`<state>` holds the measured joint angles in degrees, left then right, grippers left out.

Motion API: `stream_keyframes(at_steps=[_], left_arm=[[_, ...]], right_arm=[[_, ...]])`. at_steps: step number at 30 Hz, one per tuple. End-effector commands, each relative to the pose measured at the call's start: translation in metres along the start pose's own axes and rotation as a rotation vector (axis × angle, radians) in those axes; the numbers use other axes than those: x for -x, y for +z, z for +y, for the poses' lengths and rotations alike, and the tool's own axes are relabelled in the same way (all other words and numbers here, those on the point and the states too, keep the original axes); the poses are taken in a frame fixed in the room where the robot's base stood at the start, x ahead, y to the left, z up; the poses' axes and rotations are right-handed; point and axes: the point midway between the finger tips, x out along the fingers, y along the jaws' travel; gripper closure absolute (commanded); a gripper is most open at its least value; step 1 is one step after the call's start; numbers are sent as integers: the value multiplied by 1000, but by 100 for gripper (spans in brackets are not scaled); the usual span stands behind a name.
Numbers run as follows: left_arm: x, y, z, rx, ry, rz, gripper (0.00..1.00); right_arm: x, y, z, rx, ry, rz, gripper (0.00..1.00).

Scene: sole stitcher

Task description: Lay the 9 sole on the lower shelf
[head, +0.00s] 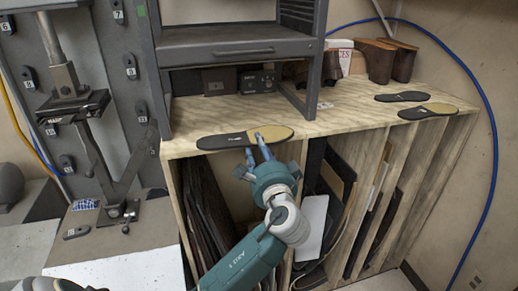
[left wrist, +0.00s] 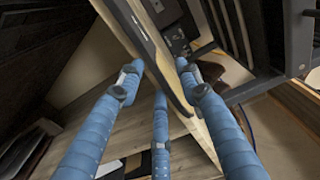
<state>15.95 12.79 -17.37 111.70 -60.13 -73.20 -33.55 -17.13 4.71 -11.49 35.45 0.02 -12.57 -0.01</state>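A dark sole with a tan end (head: 222,141) lies flat along the front edge of the wooden bench top (head: 345,118); its size mark is too small to read. My left gripper (head: 256,146) is at the sole's tan half, one finger over it and another by the bench edge. In the left wrist view the fingers (left wrist: 160,72) straddle a long dark strip with a pale edge (left wrist: 150,42), seemingly the sole. Whether they press on it is unclear.
A grey metal shelf unit (head: 235,46) stands over the bench. Two more soles (head: 402,97) (head: 428,111) lie at the right. Brown boots (head: 385,60) stand behind them. Sheets (head: 312,225) lean in slots below. A numbered pegboard (head: 110,70) with a stand is at the left.

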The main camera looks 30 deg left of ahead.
Motion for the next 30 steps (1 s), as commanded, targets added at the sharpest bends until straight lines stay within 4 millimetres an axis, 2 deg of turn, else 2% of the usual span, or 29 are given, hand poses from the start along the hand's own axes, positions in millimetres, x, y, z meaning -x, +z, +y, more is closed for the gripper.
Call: stream_keyframes(at_steps=[5, 12, 18, 23, 30], left_arm=[[24, -1, 1, 2, 3, 3, 65], [76, -1, 1, 2, 4, 3, 65], [107, 0, 0, 1, 1, 2, 65], [117, 0, 0, 1, -1, 1, 65], [118, 0, -1, 1, -2, 0, 65]], right_arm=[[0, 0, -1, 0, -1, 0, 60], [0, 0, -2, -1, -2, 0, 60], [0, 0, -2, -1, -2, 0, 60], [0, 0, -2, -1, -2, 0, 60], [0, 0, -2, -1, -2, 0, 60]])
